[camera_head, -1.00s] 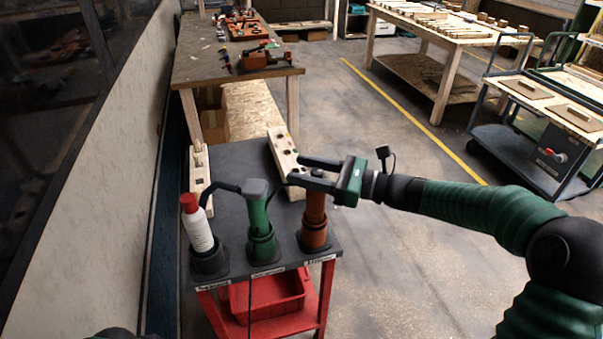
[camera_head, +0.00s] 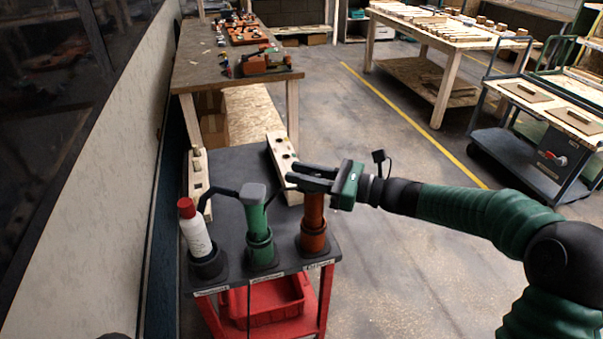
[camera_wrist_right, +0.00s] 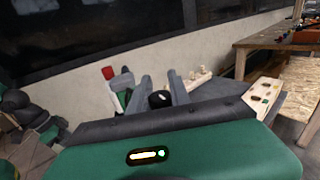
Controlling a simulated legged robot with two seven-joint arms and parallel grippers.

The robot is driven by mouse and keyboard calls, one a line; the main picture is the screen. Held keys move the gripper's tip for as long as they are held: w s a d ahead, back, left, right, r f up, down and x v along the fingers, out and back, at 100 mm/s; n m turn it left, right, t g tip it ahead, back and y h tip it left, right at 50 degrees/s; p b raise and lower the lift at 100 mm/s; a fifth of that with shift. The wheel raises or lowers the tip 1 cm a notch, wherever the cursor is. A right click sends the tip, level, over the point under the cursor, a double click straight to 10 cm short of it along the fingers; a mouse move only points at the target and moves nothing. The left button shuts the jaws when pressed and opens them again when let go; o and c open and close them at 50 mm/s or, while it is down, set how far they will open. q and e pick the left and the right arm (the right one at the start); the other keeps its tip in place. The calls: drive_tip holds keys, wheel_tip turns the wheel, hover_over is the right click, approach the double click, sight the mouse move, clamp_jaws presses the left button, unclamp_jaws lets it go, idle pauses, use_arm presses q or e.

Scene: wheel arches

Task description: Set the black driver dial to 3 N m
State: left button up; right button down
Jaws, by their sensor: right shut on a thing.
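An orange driver (camera_head: 313,225) stands upright in a dark holder at the right front corner of the cart. My right gripper (camera_head: 302,178) comes in from the right at the driver's top, its jaws closed around it. In the right wrist view, a round black dial (camera_wrist_right: 160,98) with a small white mark sits between the two grey fingers (camera_wrist_right: 163,92). The dial's scale and its numbers are too small to read. My left gripper does not show.
A green tool (camera_head: 258,225) and a white bottle with a red cap (camera_head: 195,228) stand left of the driver on the grey cart top (camera_head: 228,170). A wooden block with holes (camera_head: 282,160) lies behind. A red bin (camera_head: 265,303) sits below.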

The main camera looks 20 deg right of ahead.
sight(317, 173)
drive_tip(key=shift+r+t+h, duration=0.1)
drive_tip(key=shift+t+h, duration=0.2)
drive_tip(key=shift+t, duration=0.1)
drive_tip(key=shift+w+d+m+t+h, duration=0.2)
drive_tip(key=shift+m+t+h, duration=0.35)
drive_tip(key=shift+m, duration=0.25)
drive_tip(key=shift+w+f+m+t+h+b, duration=0.1)
drive_tip(key=shift+m+t+h+b, duration=0.1)
drive_tip(key=shift+m+t+h, duration=0.25)
drive_tip(key=shift+f+m+t+h+b, duration=0.1)
drive_tip(key=shift+m+t+h+b, duration=0.05)
drive_tip(key=shift+m+t+h, duration=0.3)
drive_tip(key=shift+d+r+m+g+h+b, duration=0.1)
drive_tip(key=shift+d+m+h+b, duration=0.6)
drive_tip(key=shift+m+h+b, duration=2.75)
drive_tip(key=shift+d+r+m+g+h+b, duration=0.1)
drive_tip(key=shift+d+m+h+b, duration=0.55)
drive_tip(key=shift+m+h+b, duration=2.8)
drive_tip(key=shift+d+m+g+h+b, duration=0.1)
drive_tip(key=shift+d+m+h+b, duration=0.9)
drive_tip(key=shift+h+b, duration=4.55)
drive_tip(key=shift+a+m+y+b, duration=0.3)
drive_tip(key=shift+y+b, duration=0.1)
drive_tip(key=shift+b, duration=0.1)
